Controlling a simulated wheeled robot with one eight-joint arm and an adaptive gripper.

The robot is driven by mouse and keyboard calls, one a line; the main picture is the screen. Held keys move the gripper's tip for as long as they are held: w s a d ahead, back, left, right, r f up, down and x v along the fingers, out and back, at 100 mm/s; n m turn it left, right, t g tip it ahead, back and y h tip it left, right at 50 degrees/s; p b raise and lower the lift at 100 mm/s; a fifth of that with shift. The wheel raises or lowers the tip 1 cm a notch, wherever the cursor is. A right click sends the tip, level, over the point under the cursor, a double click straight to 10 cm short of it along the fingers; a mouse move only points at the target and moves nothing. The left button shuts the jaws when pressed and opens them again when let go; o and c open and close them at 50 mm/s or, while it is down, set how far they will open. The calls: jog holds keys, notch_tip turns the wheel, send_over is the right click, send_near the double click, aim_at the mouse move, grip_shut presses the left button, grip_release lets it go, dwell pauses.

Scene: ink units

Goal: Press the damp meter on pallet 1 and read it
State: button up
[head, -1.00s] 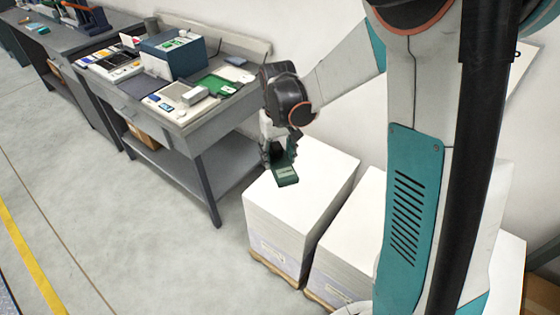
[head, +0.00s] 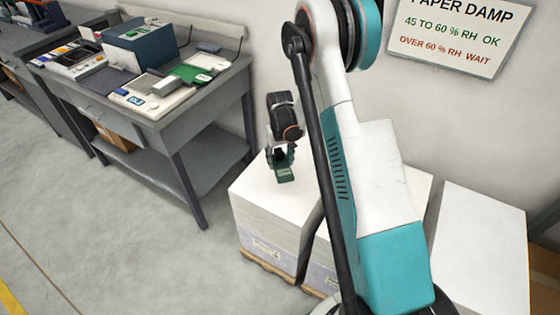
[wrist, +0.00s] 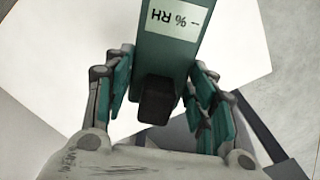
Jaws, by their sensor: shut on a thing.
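The damp meter (head: 286,175) is a dark green block held in my gripper (head: 280,158). In the wrist view the meter (wrist: 170,60) sits between the two green-lined fingers, which are closed on its sides. Its pale display (wrist: 180,18) shows upside down and reads a dash and "% RH", with no number. The meter is over the white top of the left paper stack (head: 253,202), near its middle. I cannot tell whether it touches the paper. A label (head: 265,249) on the stack's front is too small to read, and a wooden pallet (head: 268,268) shows beneath.
More white paper stacks stand to the right, one partly hidden by my arm and another (head: 480,245) clear of it. A wall sign (head: 455,32) says 45 to 60 % RH OK, over 60 % RH wait. A grey bench (head: 190,118) with instruments stands left. Floor in front is open.

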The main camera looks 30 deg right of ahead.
jog(key=shift+f+b, duration=1.45)
jog(key=shift+f, duration=1.55)
jog(key=shift+f, duration=0.55)
jog(key=shift+r+p, duration=1.6)
jog(key=shift+r, duration=1.95)
